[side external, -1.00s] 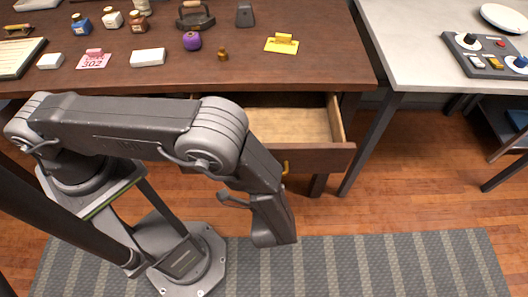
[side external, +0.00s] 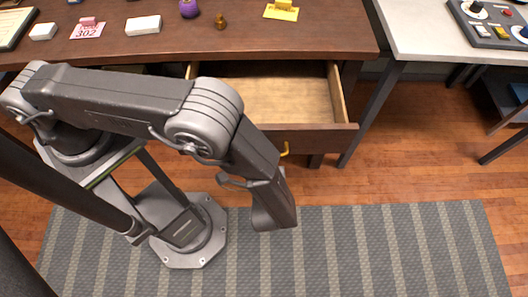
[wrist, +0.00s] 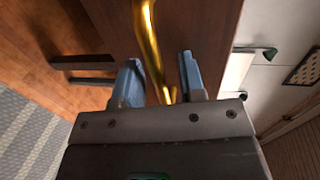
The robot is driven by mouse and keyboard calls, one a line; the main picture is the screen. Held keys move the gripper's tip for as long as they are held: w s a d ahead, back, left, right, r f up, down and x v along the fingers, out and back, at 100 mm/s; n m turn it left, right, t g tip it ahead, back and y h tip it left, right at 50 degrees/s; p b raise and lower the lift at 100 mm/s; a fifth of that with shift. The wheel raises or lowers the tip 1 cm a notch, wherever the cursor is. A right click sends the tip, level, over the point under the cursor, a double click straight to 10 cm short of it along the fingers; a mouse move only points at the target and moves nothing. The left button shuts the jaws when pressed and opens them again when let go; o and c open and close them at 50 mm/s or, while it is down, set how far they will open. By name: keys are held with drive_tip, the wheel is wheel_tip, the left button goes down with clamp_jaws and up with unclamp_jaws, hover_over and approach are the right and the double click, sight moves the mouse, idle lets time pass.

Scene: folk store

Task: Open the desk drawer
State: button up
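The wooden desk drawer (side external: 265,100) stands pulled well out from under the brown desk (side external: 120,50), and its bare pale inside shows in the side view. Its brass handle (side external: 286,150) is partly visible on the dark drawer front, beside my arm. In the wrist view, the handle (wrist: 152,45) runs between the two blue-grey fingers of my gripper (wrist: 158,72). The fingers are apart, with visible gaps beside the handle. My fingertips are not clear in the side view.
A grey striped rug (side external: 390,250) lies on the wood floor below. A pale side table (side external: 420,30) with a control box (side external: 490,25) stands at the right.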

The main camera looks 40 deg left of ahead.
drive_tip(key=shift+o, duration=0.9)
drive_tip(key=r, duration=0.4)
drive_tip(key=shift+w+a+r, duration=0.1)
drive_tip(key=shift+a+r, duration=0.1)
drive_tip(key=shift+r, duration=0.15)
drive_tip(key=o, duration=0.6)
drive_tip(key=a+r, duration=0.1)
drive_tip(key=a, duration=0.1)
drive_tip(key=a+r, duration=0.2)
drive_tip(key=a, duration=0.1)
drive_tip(key=w+a+r, duration=0.1)
drive_tip(key=a, duration=0.2)
drive_tip(key=shift+w+a+r, duration=0.1)
drive_tip(key=shift+r, duration=0.25)
drive_tip(key=shift+w+a+r, duration=0.1)
drive_tip(key=shift+a+r, duration=0.2)
drive_tip(key=shift+a, duration=0.25)
drive_tip(key=shift+a+r, duration=0.3)
drive_tip(key=shift+a, duration=0.2)
drive_tip(key=c, duration=0.8)
drive_tip(key=shift+a+r, duration=0.2)
drive_tip(key=shift+a, duration=0.25)
